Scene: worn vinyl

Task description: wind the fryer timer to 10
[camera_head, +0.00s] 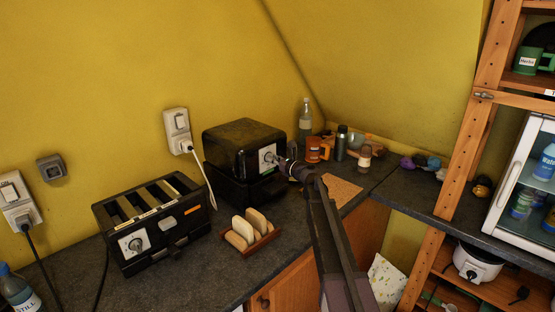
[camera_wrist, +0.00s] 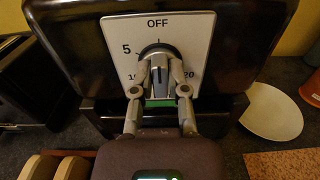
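The fryer (camera_head: 236,145) is a glossy black box on the dark counter against the yellow wall. Its pale timer plate (camera_head: 267,157) faces my arm; in the wrist view the plate (camera_wrist: 118,32) reads OFF at the top, 5 at the left and 20 at the lower right, with a partly covered number at the lower left. The timer knob (camera_wrist: 159,72) is dark with a grey grip bar, standing about upright, its top toward OFF. My gripper (camera_wrist: 160,68) has one finger on each side of the bar, the tips seemingly against it. It also shows in the head view (camera_head: 284,165).
A black toaster (camera_head: 155,222) and a wooden rack of bread slices (camera_head: 250,232) stand left of my arm. A bottle (camera_head: 305,115), an orange mug (camera_head: 314,150) and jars stand behind at the right. A cork board (camera_head: 342,190) lies near the counter's front edge.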

